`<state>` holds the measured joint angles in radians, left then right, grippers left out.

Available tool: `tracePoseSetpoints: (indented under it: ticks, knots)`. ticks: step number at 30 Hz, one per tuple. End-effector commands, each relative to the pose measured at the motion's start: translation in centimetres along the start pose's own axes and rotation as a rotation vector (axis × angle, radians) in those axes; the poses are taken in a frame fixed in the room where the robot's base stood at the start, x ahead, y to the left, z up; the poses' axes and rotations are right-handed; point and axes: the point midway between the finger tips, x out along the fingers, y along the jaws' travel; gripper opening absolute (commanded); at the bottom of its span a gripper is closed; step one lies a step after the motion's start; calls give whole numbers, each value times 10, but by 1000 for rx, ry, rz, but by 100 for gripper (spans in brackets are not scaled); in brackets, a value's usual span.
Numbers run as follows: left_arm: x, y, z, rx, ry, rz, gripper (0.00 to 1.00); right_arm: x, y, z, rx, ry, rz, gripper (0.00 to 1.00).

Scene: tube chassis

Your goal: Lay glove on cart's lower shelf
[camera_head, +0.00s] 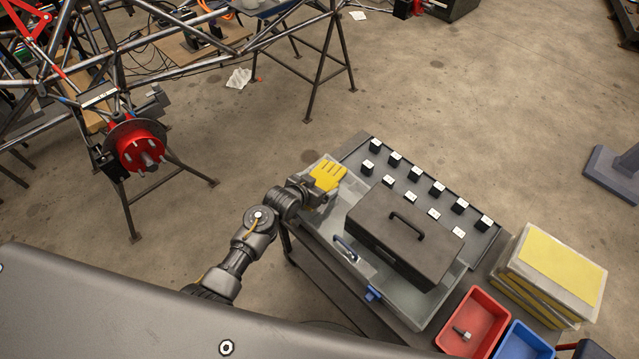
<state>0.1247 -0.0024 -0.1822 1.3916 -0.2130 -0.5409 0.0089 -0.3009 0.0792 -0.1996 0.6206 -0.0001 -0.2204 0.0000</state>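A yellow glove (328,175) shows at the far left end of the cart's top, over the corner of a clear tray. My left gripper (319,192) is right at the glove and overlaps its near part in this view. Its fingertips are hidden, so I cannot tell whether they are closed on the glove or whether the glove rests on the tray. The cart's lower shelf (318,283) shows only as a dark strip under the top's left side; most of it is hidden. My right gripper is out of view.
On the cart stand a dark toolbox (405,235) in the clear tray (400,300), a rack of black-and-white blocks (411,172), a red bin (474,322), a blue bin (522,343) and a yellow-topped case (560,262). A tube chassis (95,95) stands at left.

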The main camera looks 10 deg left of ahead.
Motion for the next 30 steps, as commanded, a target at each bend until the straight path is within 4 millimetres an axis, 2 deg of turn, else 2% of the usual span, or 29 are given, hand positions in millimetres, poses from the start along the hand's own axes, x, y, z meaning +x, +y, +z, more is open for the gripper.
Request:
tracePoseSetpoints:
  ticks: [1,3,7,8,14,20,23,30]
  knots:
    - [0,0,0,0,0,0,78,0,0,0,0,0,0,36]
    - [0,0,0,0,0,0,70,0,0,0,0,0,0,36]
    - [0,0,0,0,0,0,70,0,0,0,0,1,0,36]
    - [0,0,0,0,0,0,66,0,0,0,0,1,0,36]
    - [-1,0,-1,0,1,0,66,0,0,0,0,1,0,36]
    - [-7,0,-11,2,3,0,66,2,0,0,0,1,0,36]
    - [-16,0,-24,1,4,-1,66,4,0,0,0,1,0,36]
    - [-69,17,-44,1,5,1,66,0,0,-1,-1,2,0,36]
